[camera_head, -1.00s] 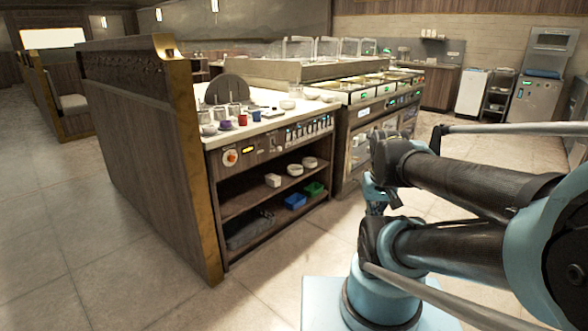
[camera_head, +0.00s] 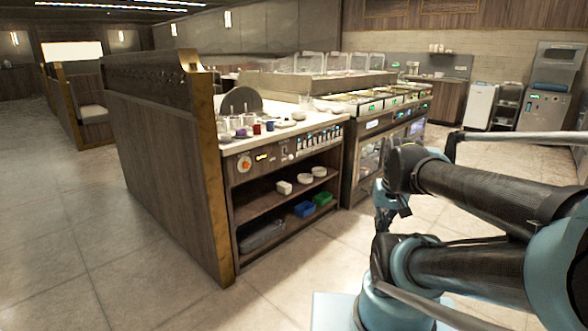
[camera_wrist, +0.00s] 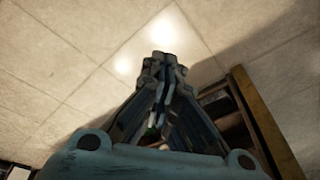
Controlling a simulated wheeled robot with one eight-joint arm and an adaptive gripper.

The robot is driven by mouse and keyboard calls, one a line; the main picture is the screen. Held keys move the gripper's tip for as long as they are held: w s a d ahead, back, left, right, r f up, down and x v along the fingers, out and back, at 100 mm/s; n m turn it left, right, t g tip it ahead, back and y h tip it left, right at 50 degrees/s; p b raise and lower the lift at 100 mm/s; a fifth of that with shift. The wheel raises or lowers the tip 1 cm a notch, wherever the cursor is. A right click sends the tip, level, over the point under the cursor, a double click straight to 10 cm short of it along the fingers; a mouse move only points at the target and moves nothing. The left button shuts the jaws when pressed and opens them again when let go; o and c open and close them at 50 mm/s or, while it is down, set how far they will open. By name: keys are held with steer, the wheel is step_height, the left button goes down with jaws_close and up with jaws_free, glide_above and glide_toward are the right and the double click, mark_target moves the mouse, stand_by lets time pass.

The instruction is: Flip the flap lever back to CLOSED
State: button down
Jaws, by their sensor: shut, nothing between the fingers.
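The counter (camera_head: 180,170) stands left of centre in the head view. Its front panel (camera_head: 290,150) has a round red-orange knob (camera_head: 244,164), a small lit display (camera_head: 262,157) and a row of several pale switches or levers (camera_head: 318,139). I cannot tell which part is the flap lever or how it is set. My gripper (camera_wrist: 163,62) shows in the wrist view with its fingers together and nothing between them. It is over the tiled floor, apart from the panel.
Open shelves below the panel hold white bowls (camera_head: 306,177), a blue bin (camera_head: 304,209) and a green bin (camera_head: 323,199). A gold-edged wooden partition (camera_head: 212,160) closes the left end; its gold edge shows in the wrist view (camera_wrist: 262,122). Floor is clear in front.

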steer(key=w+a+r+m+t+y, duration=0.1)
steer(key=w+a+r+m+y, duration=0.2)
steer(key=w, duration=0.8)
steer(key=w+a+r+m+t+y, duration=0.15)
steer(key=w+a+r, duration=0.3)
steer(key=w, duration=0.75)
steer(key=w+a+r+m+y, duration=0.1)
steer(key=w+a+r+m, duration=0.3)
steer(key=w, duration=0.7)
steer(key=w+a+f+m+t+y, duration=0.1)
steer(key=w+a+f+m, duration=0.15)
steer(key=w, duration=0.45)
steer(key=w+a+f+m+y, duration=0.1)
steer(key=w+a, duration=0.2)
steer(key=w, duration=0.4)
steer(key=w+a+f+m+t+y, duration=0.1)
steer(key=w+a+f, duration=0.1)
steer(key=w, duration=0.5)
steer(key=w+a+f+m+t+y, duration=0.1)
steer(key=w+a+f+m+t, duration=0.1)
steer(key=w+f+m, duration=0.3)
steer(key=w+a+f+m+t+y, duration=0.2)
steer(key=w+a+f+m, duration=0.2)
steer(key=w+f, duration=0.9)
step_height(320, 180, down, 6)
steer(key=shift+w+r+m, duration=0.1)
steer(key=shift+w+m, duration=0.3)
steer(key=shift+m, duration=0.5)
steer(key=shift+a, duration=0.15)
